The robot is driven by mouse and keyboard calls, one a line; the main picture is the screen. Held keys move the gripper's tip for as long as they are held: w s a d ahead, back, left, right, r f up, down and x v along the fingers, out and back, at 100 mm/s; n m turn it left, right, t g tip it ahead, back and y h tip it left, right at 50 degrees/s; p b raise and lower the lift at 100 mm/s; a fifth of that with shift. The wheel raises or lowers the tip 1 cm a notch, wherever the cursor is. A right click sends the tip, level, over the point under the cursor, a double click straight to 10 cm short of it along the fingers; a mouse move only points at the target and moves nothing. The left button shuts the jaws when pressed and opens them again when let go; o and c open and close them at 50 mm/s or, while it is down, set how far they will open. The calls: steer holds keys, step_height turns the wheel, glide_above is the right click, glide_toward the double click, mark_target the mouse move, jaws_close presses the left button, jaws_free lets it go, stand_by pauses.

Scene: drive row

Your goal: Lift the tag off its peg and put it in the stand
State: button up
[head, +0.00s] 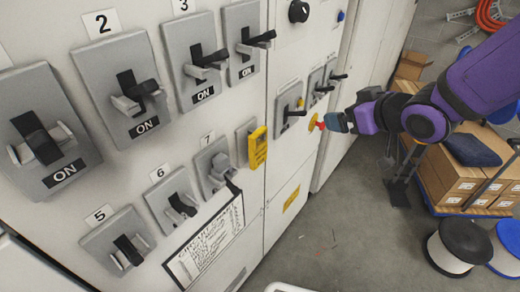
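A yellow tag (258,147) with dark markings hangs on the front of the pale cabinet, right of switch 7. Its peg cannot be made out clearly. My gripper (332,122) is at the end of my purple arm, right of the tag and apart from it. It points left toward the cabinet front and appears beside a red and yellow knob (315,122). Its fingers are too small and side-on to show whether they are open. I cannot identify the stand in this view.
The cabinet (232,110) carries several lever switches, some marked ON, and a printed list (207,240). Cardboard boxes (455,170) on a blue pallet and cable reels (460,243) stand at the right. A white edge (285,288) shows at the bottom. Grey floor (345,230) lies mostly clear between.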

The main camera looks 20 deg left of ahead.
mark_target(258, 144)
steer(key=s+a+f+n+g+y, duration=0.35)
steer(key=s+a+f, duration=0.2)
steer(key=a, duration=0.45)
steer(key=shift+y, duration=0.55)
steer(key=shift+s+f+x, duration=0.1)
steer(key=shift+f+x, duration=0.05)
steer(key=shift+x, duration=1.75)
steer(key=shift+s+f+x, duration=0.1)
steer(key=shift+s+x, duration=0.05)
steer(key=shift+x, duration=1.8)
steer(key=shift+s+f+x, duration=0.1)
steer(key=shift+f+x, duration=0.05)
steer(key=shift+x, duration=1.75)
steer(key=c, duration=1)
steer(key=shift+r, duration=0.25)
